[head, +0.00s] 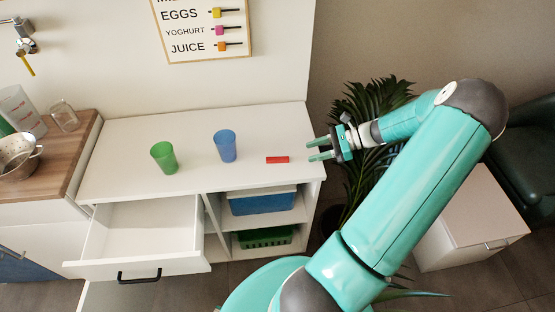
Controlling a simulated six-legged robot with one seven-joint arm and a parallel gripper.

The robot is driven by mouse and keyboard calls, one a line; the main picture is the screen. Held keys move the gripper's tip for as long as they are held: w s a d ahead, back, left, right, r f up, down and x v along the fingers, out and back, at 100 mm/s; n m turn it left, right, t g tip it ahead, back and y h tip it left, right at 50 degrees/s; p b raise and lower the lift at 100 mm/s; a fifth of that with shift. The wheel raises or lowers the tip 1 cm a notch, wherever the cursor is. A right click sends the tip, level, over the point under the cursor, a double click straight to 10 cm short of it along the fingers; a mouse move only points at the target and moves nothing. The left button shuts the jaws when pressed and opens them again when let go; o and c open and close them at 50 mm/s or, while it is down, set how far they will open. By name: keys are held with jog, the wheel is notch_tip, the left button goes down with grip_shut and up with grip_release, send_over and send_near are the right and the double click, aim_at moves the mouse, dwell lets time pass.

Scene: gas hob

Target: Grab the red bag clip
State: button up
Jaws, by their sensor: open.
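The red bag clip (278,160) is a small flat red bar. It lies on the white cabinet top (200,185) near the right end, to the right of the blue cup. My gripper (311,150) is open and empty, with its teal fingers pointing left. In the picture its fingertips are a short way to the right of the clip and slightly above it. The height of the fingers over the cabinet top is hard to tell. No contact with the clip shows.
A blue cup (225,146) and a green cup (164,157) stand left of the clip. An open, empty drawer (140,241) juts out below. Shelves hold a blue bin (262,204) and a green basket (266,238). A plant (372,104) stands behind my arm.

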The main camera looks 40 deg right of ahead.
aim_at(285, 158)
jog(key=x, duration=0.8)
jog(key=shift+w+a, duration=0.25)
jog(key=shift+w, duration=0.1)
grip_shut()
